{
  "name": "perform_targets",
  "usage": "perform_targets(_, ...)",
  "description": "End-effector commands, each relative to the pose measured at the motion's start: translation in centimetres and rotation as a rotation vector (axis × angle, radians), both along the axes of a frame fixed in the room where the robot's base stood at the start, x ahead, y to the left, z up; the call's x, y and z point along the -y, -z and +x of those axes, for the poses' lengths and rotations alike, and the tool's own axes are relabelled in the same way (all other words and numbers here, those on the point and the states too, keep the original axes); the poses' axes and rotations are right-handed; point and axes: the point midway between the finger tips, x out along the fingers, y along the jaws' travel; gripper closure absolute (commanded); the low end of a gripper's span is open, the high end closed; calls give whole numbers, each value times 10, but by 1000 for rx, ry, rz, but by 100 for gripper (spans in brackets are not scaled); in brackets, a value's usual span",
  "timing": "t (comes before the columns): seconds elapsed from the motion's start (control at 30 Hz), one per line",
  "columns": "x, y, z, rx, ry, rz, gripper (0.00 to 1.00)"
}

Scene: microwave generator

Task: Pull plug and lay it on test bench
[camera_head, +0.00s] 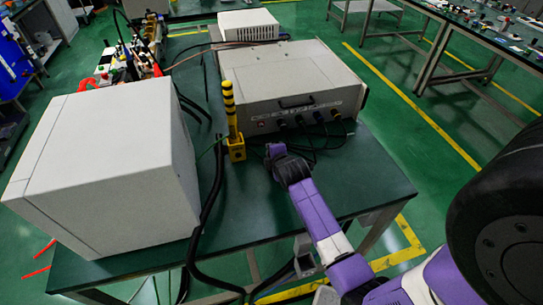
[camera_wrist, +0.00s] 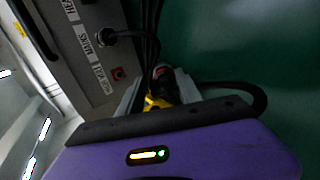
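The microwave generator (camera_head: 285,75) is a grey box on the green test bench (camera_head: 270,205). Several black plugs and cables sit along its front panel. In the wrist view, the panel (camera_wrist: 72,50) is at the upper left, with a plug (camera_wrist: 105,37) at the MAINS label. My gripper (camera_head: 274,152) is in front of the panel's left part, over the bench. In the wrist view, a dark plug (camera_wrist: 166,86) with a reddish end lies between the fingers of my gripper (camera_wrist: 160,94), which look shut on it. It appears apart from the panel. A black cable curves away from it.
A yellow-and-black post (camera_head: 230,110) stands left of my gripper. A large white box (camera_head: 110,165) fills the bench's left side. Loose black cables run between them and over the front edge. The bench's right front is clear.

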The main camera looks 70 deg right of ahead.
Motion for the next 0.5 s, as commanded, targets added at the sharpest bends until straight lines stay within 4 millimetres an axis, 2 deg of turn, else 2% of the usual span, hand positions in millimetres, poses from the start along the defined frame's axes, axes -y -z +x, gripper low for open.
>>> perform_targets(0.03, -2, 5, -2, -9, -1, 9, 47)
perform_targets(0.5, -4, 11, -4, -19, 0, 18, 47)
